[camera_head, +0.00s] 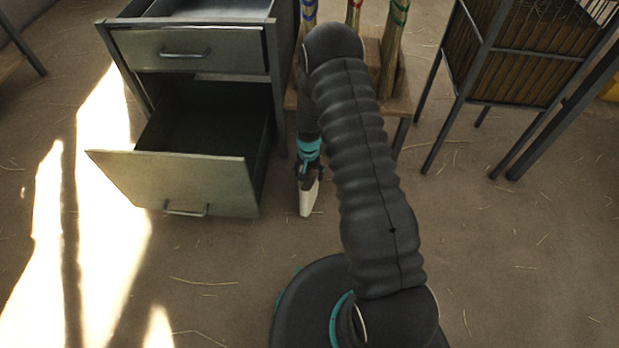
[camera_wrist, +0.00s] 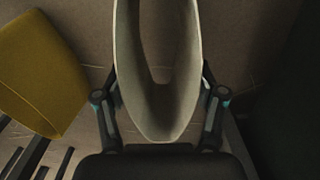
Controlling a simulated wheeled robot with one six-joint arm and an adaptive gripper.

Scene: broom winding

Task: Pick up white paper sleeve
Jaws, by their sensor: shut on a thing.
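The white paper sleeve (camera_head: 308,199) hangs below my gripper (camera_head: 311,174) in the head view, in front of the wooden stand and to the right of the open drawer. In the wrist view the sleeve (camera_wrist: 127,60) is a pale, hollow, open-ended tube between the two fingers of my gripper (camera_wrist: 160,78). The fingers are shut on it, one on each side. The fingertips are partly hidden by the sleeve, and my arm hides part of the area around it in the head view.
A metal cabinet (camera_head: 190,50) stands at left with its lower drawer (camera_head: 175,182) pulled out. A wooden stand (camera_head: 398,105) with upright handles is behind my arm. A legged wooden crate (camera_head: 525,60) is at right. A yellow object (camera_wrist: 40,75) shows in the wrist view.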

